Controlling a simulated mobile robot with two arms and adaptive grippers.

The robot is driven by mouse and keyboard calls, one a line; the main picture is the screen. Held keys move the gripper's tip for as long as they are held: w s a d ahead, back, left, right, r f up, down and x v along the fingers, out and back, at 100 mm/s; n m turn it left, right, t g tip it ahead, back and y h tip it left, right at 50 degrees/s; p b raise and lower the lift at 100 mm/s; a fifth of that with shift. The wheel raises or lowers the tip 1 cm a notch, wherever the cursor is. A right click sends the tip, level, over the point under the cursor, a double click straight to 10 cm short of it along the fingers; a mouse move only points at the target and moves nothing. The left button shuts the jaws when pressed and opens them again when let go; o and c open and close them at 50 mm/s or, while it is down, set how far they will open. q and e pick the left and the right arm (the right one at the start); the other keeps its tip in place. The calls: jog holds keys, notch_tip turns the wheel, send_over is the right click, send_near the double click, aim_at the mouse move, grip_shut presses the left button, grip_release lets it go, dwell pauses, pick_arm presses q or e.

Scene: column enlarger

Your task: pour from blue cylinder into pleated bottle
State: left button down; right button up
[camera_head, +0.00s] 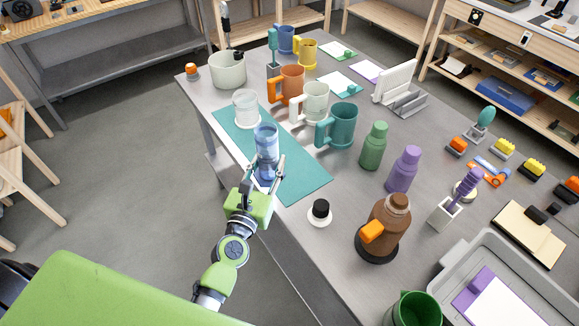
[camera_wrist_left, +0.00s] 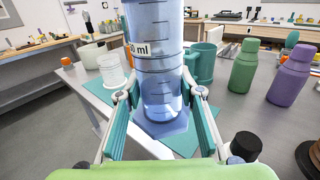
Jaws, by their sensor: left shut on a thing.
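The blue graduated cylinder (camera_head: 266,140) stands upright at the left edge of the teal mat. In the left wrist view the cylinder (camera_wrist_left: 158,75) shows dark rings, a white "ml" label and a wide blue foot. My left gripper (camera_head: 268,172) is shut on its lower part, one finger on each side. I cannot tell whether the foot touches the mat or how much liquid is inside. A whitish translucent ribbed vessel (camera_head: 246,108), likely the pleated bottle, stands just behind the cylinder; it also shows in the left wrist view (camera_wrist_left: 112,70). My right gripper is not in view.
The teal mat (camera_head: 305,180) is bare right of the cylinder. A white pot (camera_head: 228,70) stands behind; orange, pale and teal mugs (camera_head: 337,125) stand to the right. Green (camera_head: 373,147) and purple bottles (camera_head: 403,170), a black cap (camera_head: 320,210) and a brown jug (camera_head: 388,225) stand further right.

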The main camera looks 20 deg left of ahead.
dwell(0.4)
pick_arm(q)
jog(key=s+f+b, duration=0.1)
jog(key=s+b, duration=0.1)
jog(key=s+f+b, duration=0.1)
jog(key=s+b, duration=0.1)
jog(key=s+d+f+b, duration=0.1)
jog(key=s, duration=0.1)
jog(key=shift+s+f+b, duration=0.3)
jog(key=shift+f+b, duration=0.1)
jog(key=b, duration=0.8)
send_near(269, 180)
jog(key=s+d, duration=0.1)
jog(key=s, duration=0.4)
jog(key=shift+s+d+r+h, duration=0.15)
jog(key=shift+s+d+h, duration=0.05)
jog(key=shift+s+h, duration=0.1)
